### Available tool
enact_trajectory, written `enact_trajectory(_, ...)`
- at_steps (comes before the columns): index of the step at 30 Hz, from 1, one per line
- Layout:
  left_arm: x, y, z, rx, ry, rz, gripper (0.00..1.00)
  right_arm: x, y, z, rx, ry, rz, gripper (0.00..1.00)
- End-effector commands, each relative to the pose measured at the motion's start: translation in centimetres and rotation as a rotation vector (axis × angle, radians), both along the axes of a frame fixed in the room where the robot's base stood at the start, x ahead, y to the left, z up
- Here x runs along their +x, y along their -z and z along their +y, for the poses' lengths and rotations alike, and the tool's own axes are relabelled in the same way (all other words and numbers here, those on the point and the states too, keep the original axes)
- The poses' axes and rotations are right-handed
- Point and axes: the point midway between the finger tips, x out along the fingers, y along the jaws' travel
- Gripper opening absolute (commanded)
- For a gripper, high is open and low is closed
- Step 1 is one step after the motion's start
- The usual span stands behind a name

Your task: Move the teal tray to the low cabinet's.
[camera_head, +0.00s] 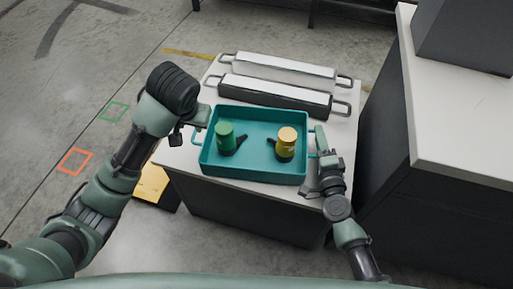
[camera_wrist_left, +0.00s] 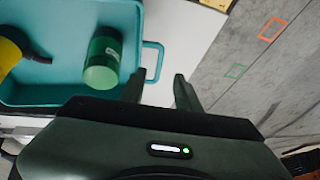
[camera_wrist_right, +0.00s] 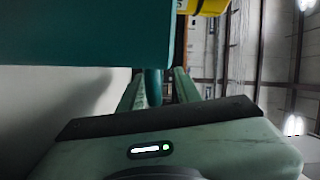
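The teal tray (camera_head: 255,179) lies level on a white-topped dark cabinet (camera_head: 185,158), near its front. It holds a green-topped item (camera_head: 225,136) and a yellow-topped item (camera_head: 286,142), each with a dark part beside it. My left gripper (camera_head: 190,124) is at the tray's left side; in the left wrist view its fingers are open and the left handle (camera_wrist_left: 153,60) lies just beyond their tips. My right gripper (camera_head: 318,160) is at the right side; in the right wrist view its open fingers stand on both sides of the handle (camera_wrist_right: 153,88), with a small gap showing.
A taller white-topped cabinet (camera_head: 450,110) stands close at the right, bearing a dark box (camera_head: 468,35). Floor at the left is mostly clear, with a yellow-topped object (camera_head: 152,184) by the cabinet.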

Motion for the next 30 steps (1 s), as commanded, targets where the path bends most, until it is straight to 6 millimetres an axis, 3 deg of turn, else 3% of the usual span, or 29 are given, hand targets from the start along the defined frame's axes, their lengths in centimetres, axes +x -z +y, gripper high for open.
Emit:
enact_trajectory(8,-0.7,-1.4,-0.2,0.002,0.0,0.002,0.33,-1.0,0.1,-0.1,-0.001,0.0,0.002,0.34)
enact_trajectory(21,-0.7,-1.3,-0.2,0.002,0.0,0.002,0.33,-9.6,-0.3,-1.0,-0.001,-0.002,0.003,0.34)
enact_trajectory(30,-0.7,-1.3,-0.2,0.002,0.0,0.002,0.33,-11.9,-0.4,-1.3,0.0,-0.001,0.0,0.34)
